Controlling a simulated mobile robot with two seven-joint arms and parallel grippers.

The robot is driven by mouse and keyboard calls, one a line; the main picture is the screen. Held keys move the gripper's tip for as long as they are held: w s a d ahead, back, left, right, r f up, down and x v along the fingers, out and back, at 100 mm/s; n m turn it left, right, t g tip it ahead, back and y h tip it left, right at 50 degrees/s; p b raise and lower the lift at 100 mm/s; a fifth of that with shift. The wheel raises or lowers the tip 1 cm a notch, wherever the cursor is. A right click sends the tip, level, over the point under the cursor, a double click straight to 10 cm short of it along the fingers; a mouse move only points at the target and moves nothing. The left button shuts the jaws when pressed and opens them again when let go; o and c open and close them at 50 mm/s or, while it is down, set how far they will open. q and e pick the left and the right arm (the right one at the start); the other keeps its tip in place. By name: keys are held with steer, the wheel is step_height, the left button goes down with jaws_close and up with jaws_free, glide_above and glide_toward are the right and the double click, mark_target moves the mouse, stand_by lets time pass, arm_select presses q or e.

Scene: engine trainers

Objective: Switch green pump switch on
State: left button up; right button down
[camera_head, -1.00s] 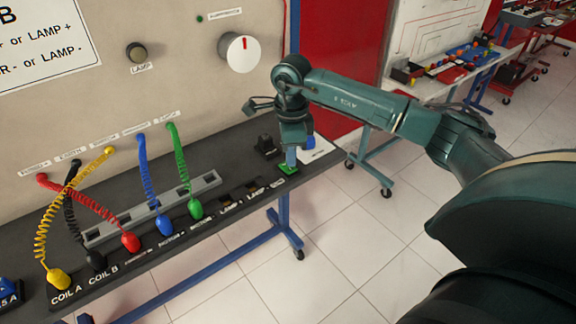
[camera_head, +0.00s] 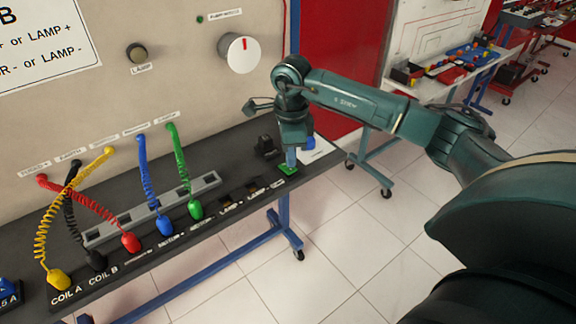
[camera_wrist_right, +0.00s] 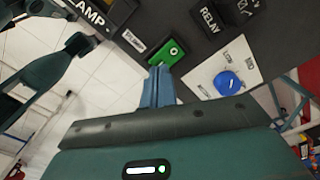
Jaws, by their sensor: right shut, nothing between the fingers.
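The green switch (camera_head: 288,170) sits near the right end of the dark bench shelf. In the right wrist view it is a green block (camera_wrist_right: 165,53) with a small dark detail on top, next to a white label. My right gripper (camera_head: 291,160) points down at it, with its fingers shut and empty. In the wrist view the blue fingertips (camera_wrist_right: 158,72) are at the near edge of the green block; whether they touch it I cannot tell. My left gripper is not in view.
A blue knob (camera_wrist_right: 228,83) on a white plate lies right of the switch. A black relay block (camera_head: 267,147) stands behind it. Coiled cables with coloured plugs (camera_head: 130,242) fill the shelf's left part. A white dial (camera_head: 240,54) is on the panel.

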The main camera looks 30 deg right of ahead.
mark_target(291, 169)
steer(key=shift+f+b, duration=0.85)
steer(key=shift+f, duration=0.25)
stand_by(0.9)
steer(key=shift+r, duration=0.1)
steer(key=shift+r+p, duration=2.35)
steer(key=shift+r, duration=1.15)
